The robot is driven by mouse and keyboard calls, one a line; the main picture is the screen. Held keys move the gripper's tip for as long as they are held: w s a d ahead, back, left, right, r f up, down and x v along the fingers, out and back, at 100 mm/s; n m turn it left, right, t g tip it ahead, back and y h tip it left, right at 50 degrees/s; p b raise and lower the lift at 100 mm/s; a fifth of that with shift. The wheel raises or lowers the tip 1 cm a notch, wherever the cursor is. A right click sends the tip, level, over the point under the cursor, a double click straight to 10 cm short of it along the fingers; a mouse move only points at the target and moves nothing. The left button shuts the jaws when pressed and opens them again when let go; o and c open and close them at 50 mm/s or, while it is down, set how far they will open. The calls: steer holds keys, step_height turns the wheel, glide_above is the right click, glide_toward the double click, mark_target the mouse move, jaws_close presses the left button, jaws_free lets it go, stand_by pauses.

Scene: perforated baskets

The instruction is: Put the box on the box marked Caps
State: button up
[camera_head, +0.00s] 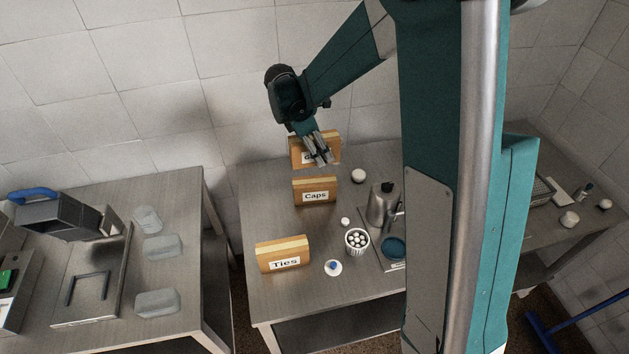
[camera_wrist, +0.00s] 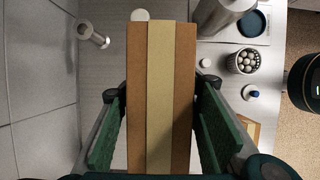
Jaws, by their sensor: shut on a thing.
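My gripper (camera_head: 319,150) is shut on a brown cardboard box (camera_head: 298,147) with a tan tape strip, at the back of the middle table. The held box (camera_wrist: 160,80) fills the centre of the wrist view, between the two green finger pads. Its white label is mostly covered by the fingers. The box marked Caps (camera_head: 315,190) stands upright on the table in front of the held box, nearer the head camera. I cannot tell how far the held box is above the table. The Caps box cannot be made out in the wrist view.
The box marked Ties (camera_head: 283,253) stands nearer the table's front edge. The table's left side is clear.

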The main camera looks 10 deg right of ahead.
glide_above(325, 179)
steer(key=a, duration=0.2)
steer(key=shift+d+f, duration=0.15)
steer(key=shift+f, duration=2.8)
steer(key=shift+f, duration=2.1)
steer(key=shift+f, duration=0.15)
steer(key=o, duration=1)
steer(key=shift+r, duration=0.2)
steer(key=v, duration=1.2)
